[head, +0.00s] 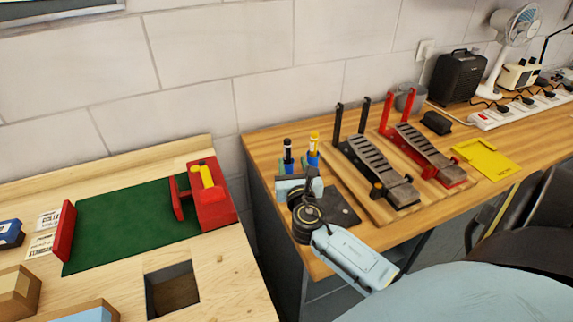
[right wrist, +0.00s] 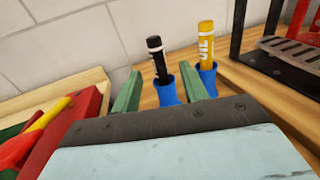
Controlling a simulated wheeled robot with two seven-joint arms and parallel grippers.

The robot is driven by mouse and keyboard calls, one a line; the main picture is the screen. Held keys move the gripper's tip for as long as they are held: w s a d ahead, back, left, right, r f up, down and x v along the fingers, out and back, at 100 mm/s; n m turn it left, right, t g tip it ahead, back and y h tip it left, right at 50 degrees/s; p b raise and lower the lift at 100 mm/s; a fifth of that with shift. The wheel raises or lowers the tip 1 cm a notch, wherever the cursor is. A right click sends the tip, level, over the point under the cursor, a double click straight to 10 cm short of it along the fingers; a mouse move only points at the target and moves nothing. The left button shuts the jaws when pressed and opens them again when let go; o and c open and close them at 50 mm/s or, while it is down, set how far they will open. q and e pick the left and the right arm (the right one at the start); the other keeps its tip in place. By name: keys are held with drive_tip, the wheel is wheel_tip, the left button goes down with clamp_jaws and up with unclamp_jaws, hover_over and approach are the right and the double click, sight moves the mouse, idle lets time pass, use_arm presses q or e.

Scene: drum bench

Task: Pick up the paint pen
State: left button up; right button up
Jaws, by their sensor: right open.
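Two pens stand upright in blue holders at the left end of the right bench. One is black with a white band (head: 288,150), also in the right wrist view (right wrist: 157,58). The other is yellow with dark lettering (head: 313,146), also in the right wrist view (right wrist: 206,45). I cannot tell for sure which is the paint pen. My right gripper (right wrist: 163,88) is open and empty, pointing at the pens from the near side. The black pen shows between its green fingers, the yellow one just right of them. My left gripper is not in view.
Two pedals (head: 383,172) on a wooden board stand right of the pens. A dark flat plate (head: 341,207) lies near the gripper. A yellow sheet (head: 487,157) lies farther right. A red vise (head: 211,204) and green mat (head: 130,228) are on the left bench, across a gap.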

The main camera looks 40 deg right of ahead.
sight(288, 152)
drive_tip(key=shift+x, duration=0.8)
drive_tip(key=shift+w, duration=0.35)
drive_tip(key=shift+w+d, duration=0.15)
drive_tip(key=shift+d, duration=0.05)
drive_tip(key=x, duration=0.4)
drive_tip(key=shift+w+f, duration=0.1)
drive_tip(key=shift+w, duration=0.1)
drive_tip(key=shift+w+d, duration=0.15)
drive_tip(key=shift+w, duration=0.05)
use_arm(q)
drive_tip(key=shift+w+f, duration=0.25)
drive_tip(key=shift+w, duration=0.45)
use_arm(e)
drive_tip(key=c, duration=0.7)
